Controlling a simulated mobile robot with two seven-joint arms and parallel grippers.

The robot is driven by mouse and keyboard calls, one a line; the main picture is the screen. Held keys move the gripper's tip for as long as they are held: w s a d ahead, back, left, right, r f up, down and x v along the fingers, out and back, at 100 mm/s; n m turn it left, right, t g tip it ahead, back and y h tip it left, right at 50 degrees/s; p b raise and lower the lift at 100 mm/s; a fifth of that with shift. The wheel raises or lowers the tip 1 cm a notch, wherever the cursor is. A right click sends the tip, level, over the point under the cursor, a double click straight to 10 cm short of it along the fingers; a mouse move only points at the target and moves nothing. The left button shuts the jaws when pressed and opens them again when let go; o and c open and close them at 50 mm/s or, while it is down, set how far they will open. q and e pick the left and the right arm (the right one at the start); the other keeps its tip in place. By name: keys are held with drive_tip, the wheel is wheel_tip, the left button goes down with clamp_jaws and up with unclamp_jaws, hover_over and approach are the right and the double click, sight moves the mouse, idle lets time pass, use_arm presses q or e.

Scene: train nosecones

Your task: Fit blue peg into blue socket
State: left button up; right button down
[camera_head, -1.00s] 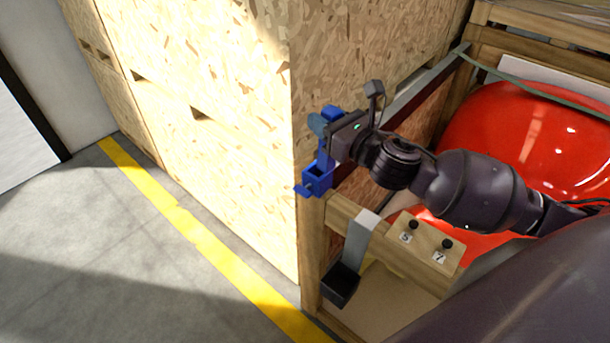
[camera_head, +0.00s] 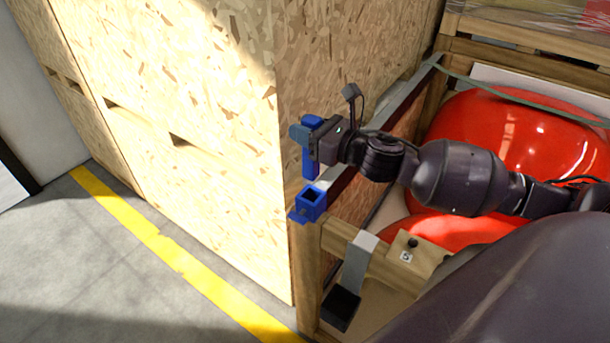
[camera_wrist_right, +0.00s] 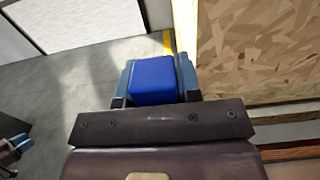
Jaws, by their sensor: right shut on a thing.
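The blue peg (camera_head: 309,163) is held upright in my right gripper (camera_head: 307,136), which is shut on it. In the right wrist view the peg's blue end (camera_wrist_right: 153,80) sits between the two teal fingers (camera_wrist_right: 155,85). The blue socket (camera_head: 311,202) is fixed on top of the wooden corner post, its square opening facing up and empty. The peg's lower end shows just above the socket's far side, apart from it. A dark gripper with teal fingers, apparently my left gripper (camera_wrist_right: 14,150), is partly cut off at the right wrist view's left edge; its opening is unclear.
A tall chipboard crate (camera_head: 200,110) stands close behind and left of the peg. A wooden rail (camera_head: 345,232) runs right from the post, with a metal bracket (camera_head: 356,262) and a numbered peg block (camera_head: 412,255). Red rounded nosecones (camera_head: 520,140) lie right. Floor at left is clear.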

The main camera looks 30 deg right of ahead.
sight(305, 173)
wheel_tip(305, 173, down, 8)
drive_tip(key=shift+f+b, duration=0.1)
drive_tip(key=shift+b, duration=0.3)
drive_tip(key=shift+f, duration=1.75)
drive_tip(key=shift+f+b, duration=0.1)
drive_tip(key=shift+b, duration=0.2)
drive_tip(key=c, duration=0.8)
unclamp_jaws()
drive_tip(key=shift+r, duration=0.2)
drive_tip(key=b+v, duration=0.1)
drive_tip(key=v, duration=1.1)
